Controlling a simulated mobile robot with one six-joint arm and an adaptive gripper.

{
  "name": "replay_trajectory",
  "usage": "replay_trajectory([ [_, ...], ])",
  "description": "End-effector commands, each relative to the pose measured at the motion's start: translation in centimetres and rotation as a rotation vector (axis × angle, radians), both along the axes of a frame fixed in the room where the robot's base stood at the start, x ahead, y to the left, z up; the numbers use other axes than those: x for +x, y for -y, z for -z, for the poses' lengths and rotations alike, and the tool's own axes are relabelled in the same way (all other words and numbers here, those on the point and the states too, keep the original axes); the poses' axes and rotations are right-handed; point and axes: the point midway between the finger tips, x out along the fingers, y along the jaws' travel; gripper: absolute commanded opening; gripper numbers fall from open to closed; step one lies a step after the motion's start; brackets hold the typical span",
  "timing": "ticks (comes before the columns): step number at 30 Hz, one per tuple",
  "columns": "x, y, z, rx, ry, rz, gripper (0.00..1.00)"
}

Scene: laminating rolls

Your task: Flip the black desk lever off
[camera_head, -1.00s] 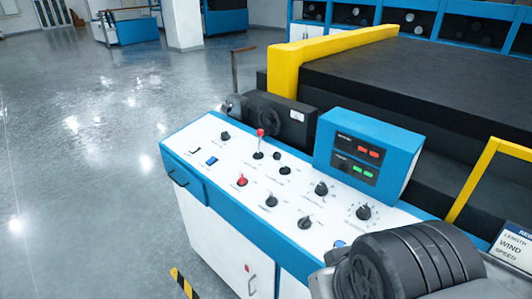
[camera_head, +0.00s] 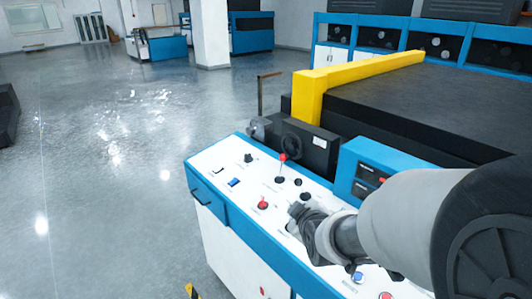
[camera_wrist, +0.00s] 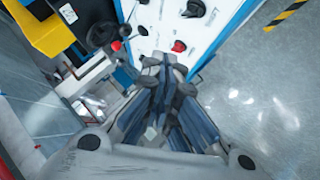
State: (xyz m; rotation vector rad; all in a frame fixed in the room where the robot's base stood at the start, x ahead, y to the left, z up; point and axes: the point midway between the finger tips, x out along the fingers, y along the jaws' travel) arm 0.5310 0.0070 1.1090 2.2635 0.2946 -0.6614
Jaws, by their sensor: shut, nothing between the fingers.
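The white, blue-edged control desk (camera_head: 208,160) carries several black controls. A black control (camera_head: 248,158) stands near its far left end, and a small black switch (camera_head: 218,170) lies nearer the left edge. I cannot tell which is the black desk lever. A lever with a red ball (camera_head: 283,157) stands upright on a black base. My gripper (camera_head: 296,212) is low over the middle of the desk, right of a red knob (camera_head: 263,204). In the wrist view my gripper (camera_wrist: 165,62) looks shut and empty, close to the red knob (camera_wrist: 179,46). My arm hides the desk's right part.
A blue display box (camera_head: 362,160) stands behind the desk, partly hidden by my arm. A black handwheel unit (camera_head: 318,150) and a yellow guard (camera_head: 308,92) are at the back. A blue button (camera_head: 234,183) is on the left. Open floor (camera_head: 100,190) lies left.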

Motion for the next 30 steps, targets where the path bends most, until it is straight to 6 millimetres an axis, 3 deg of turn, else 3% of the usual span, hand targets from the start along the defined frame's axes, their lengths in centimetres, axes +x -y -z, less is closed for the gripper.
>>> replay_trajectory([
  [1,1.8,-0.1,1.3,-0.063,0.040,-0.040,0.00],
  [4,4.9,-0.3,2.9,-0.204,0.158,-0.113,0.00],
  [10,7.8,-0.6,6.6,-0.515,0.389,-0.208,0.00],
  [18,5.6,-0.9,10.3,-0.887,0.623,-0.231,0.00],
  [24,3.8,-0.9,11.1,-1.014,0.698,-0.215,0.00],
  [30,3.5,-0.9,11.1,-1.031,0.709,-0.210,0.00],
])
